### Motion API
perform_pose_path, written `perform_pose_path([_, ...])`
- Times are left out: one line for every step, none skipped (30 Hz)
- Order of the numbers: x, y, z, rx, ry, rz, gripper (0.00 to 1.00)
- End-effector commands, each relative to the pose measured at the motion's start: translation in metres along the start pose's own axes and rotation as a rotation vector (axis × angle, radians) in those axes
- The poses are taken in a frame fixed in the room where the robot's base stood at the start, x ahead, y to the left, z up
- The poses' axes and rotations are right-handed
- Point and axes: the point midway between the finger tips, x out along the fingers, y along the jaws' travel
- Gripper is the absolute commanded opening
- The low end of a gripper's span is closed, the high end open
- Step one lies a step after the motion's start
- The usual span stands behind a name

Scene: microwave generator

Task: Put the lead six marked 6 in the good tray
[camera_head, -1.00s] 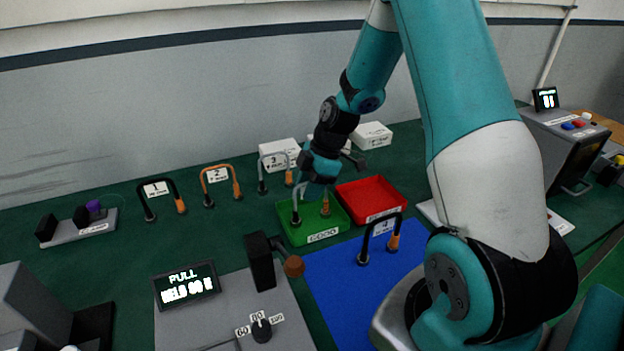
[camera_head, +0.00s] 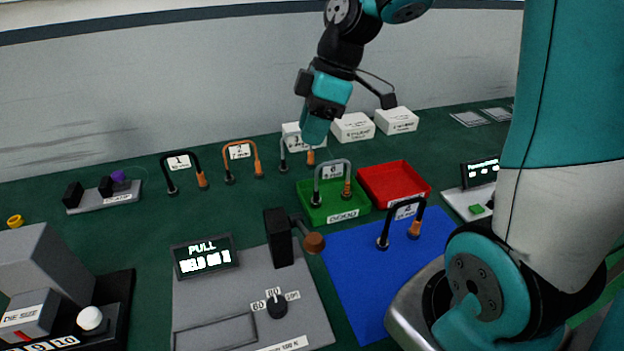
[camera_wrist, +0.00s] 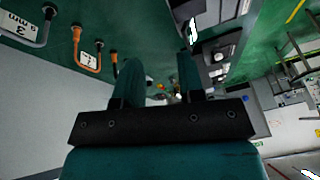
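My gripper (camera_head: 313,138) is above and behind the tray, clear of the lead. In the wrist view my gripper (camera_wrist: 160,78) has its two fingers apart with nothing held between them. The lead marked 6 does not show clearly in the wrist view.
The red tray (camera_head: 401,171) beside the green one is empty. The lead marked 4 (camera_head: 402,216) stands on the blue mat (camera_head: 350,270). Leads 1 (camera_head: 181,168), 2 (camera_head: 241,157) and 3 (camera_head: 284,152) stand behind. A pull tester (camera_head: 250,300) is in front.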

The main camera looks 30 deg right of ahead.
Motion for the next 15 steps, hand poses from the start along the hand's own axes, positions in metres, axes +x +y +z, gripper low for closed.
perform_pose_path([0.003,-0.041,-0.023,0.047,-0.008,-0.008,0.36])
perform_pose_path([0.005,-0.063,-0.032,0.092,-0.013,-0.013,0.36])
perform_pose_path([0.007,-0.091,-0.04,0.15,-0.019,-0.019,0.36])
perform_pose_path([0.009,-0.111,-0.044,0.191,-0.023,-0.023,0.36])
perform_pose_path([0.011,-0.13,-0.046,0.231,-0.026,-0.026,0.36])
perform_pose_path([0.013,-0.152,-0.047,0.28,-0.029,-0.03,0.36])
perform_pose_path([0.014,-0.166,-0.047,0.312,-0.031,-0.033,0.36])
perform_pose_path([0.015,-0.178,-0.045,0.342,-0.034,-0.036,0.36])
perform_pose_path([0.017,-0.192,-0.044,0.375,-0.037,-0.039,0.36])
perform_pose_path([0.018,-0.2,-0.042,0.397,-0.039,-0.041,0.36])
perform_pose_path([0.018,-0.206,-0.041,0.415,-0.04,-0.042,0.36])
perform_pose_path([0.019,-0.212,-0.039,0.433,-0.041,-0.044,0.36])
perform_pose_path([0.019,-0.215,-0.038,0.443,-0.042,-0.044,0.36])
perform_pose_path([0.02,-0.216,-0.038,0.449,-0.043,-0.045,0.36])
perform_pose_path([0.02,-0.217,-0.037,0.456,-0.043,-0.046,0.36])
